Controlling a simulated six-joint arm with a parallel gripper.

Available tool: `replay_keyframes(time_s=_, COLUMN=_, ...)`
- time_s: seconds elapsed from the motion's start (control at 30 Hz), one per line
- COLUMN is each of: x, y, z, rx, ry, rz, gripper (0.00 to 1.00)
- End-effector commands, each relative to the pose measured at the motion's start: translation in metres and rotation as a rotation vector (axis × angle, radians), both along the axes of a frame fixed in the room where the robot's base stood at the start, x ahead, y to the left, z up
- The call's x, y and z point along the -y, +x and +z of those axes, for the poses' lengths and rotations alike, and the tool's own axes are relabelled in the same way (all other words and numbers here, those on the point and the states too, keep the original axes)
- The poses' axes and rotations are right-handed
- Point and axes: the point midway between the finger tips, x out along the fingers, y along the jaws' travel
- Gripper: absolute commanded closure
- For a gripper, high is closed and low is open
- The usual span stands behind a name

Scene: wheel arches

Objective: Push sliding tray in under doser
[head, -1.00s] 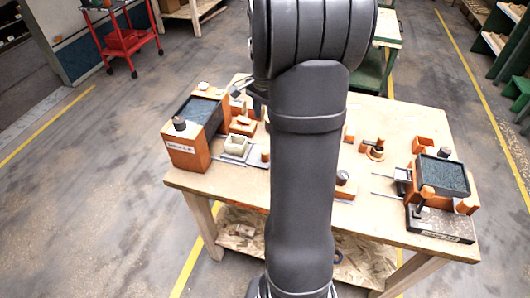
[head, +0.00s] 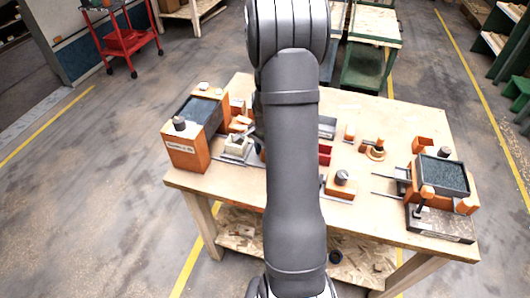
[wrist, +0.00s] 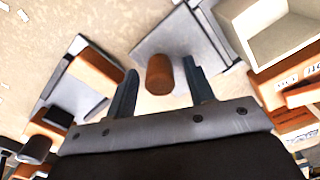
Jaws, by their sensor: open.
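The doser (head: 188,150) is the orange housing with a dark top at the left of the table in the head view. The sliding tray (head: 232,158) is a flat grey plate beside it, bearing a cream open box (head: 236,143). In the wrist view the grey tray (wrist: 180,38) carries an upright orange-brown knob (wrist: 159,73), with the cream box (wrist: 278,32) at upper right. My gripper (wrist: 160,86) is open, its two fingers on either side of the knob, with gaps visible. In the head view my arm hides the knob and most of the gripper.
Another orange station (head: 440,185) stands at the right table edge. An orange block with a dark knob (head: 340,182) and a red bin (head: 324,154) sit mid-table, right of my arm. The front left of the table (head: 225,188) is bare.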

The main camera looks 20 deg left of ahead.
Motion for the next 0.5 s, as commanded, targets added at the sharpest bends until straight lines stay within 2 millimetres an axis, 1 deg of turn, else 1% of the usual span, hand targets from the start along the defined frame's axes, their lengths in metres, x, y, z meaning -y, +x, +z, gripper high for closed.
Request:
replay_keyframes(time_s=0.23, x=0.0000, y=0.0000, z=-0.0009, rx=0.000, ry=0.000, rz=0.000, gripper=0.51)
replay_keyframes(time_s=0.27, x=0.0000, y=0.0000, z=-0.0008, rx=0.000, ry=0.000, rz=0.000, gripper=0.55)
replay_keyframes(time_s=0.3, x=0.0000, y=0.0000, z=-0.0008, rx=0.000, ry=0.000, rz=0.000, gripper=0.63)
replay_keyframes(time_s=0.37, x=0.0000, y=0.0000, z=-0.0007, rx=0.000, ry=0.000, rz=0.000, gripper=0.75)
replay_keyframes(time_s=0.4, x=0.0000, y=0.0000, z=-0.0007, rx=0.000, ry=0.000, rz=0.000, gripper=0.83)
replay_keyframes(time_s=0.5, x=0.0000, y=0.0000, z=-0.0006, rx=0.000, ry=0.000, rz=0.000, gripper=1.00)
